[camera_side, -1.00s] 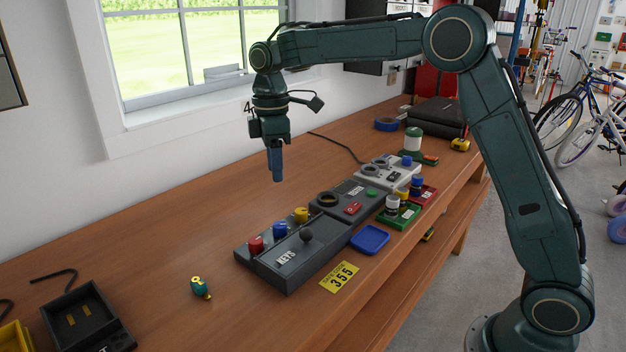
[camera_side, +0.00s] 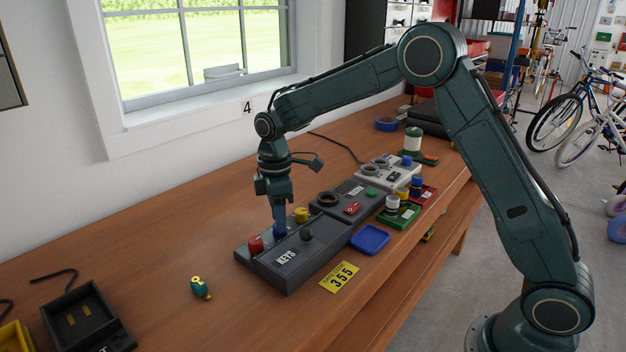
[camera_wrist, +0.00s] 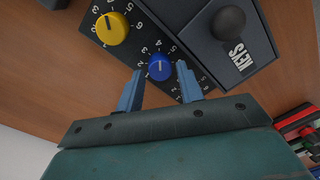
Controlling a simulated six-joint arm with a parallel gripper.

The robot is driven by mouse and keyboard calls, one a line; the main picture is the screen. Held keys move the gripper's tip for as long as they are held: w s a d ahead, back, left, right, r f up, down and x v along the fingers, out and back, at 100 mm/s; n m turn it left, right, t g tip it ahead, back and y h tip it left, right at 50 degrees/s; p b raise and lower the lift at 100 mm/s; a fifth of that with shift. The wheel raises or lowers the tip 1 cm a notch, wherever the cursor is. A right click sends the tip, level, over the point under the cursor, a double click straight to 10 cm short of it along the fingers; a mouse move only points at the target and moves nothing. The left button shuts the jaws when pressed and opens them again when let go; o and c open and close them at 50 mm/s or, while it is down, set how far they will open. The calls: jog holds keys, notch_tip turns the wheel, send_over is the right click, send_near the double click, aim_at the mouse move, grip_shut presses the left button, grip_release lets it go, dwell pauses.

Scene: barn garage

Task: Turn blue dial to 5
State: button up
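The blue dial (camera_wrist: 159,71) sits on a dark panel between a yellow dial (camera_wrist: 111,28) and a red dial (camera_side: 256,245). Small numbers ring it. Its pale pointer line points roughly toward the top of the wrist view, near the 4, but the exact setting is hard to read. My gripper (camera_wrist: 160,68) is open, with one blue fingertip on each side of the blue dial. Small gaps seem to show between fingers and dial. In the side view my gripper (camera_side: 280,229) points straight down at the dial and mostly hides it.
A round black knob (camera_side: 306,235) stands on the KEYS box (camera_side: 290,263) beside the dials. The yellow dial also shows in the side view (camera_side: 301,214), close to my fingers.

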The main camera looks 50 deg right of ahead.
jog(key=shift+f, duration=0.75)
jog(key=c, duration=0.7)
jog(key=shift+m, duration=0.4)
jog(key=m, duration=0.8)
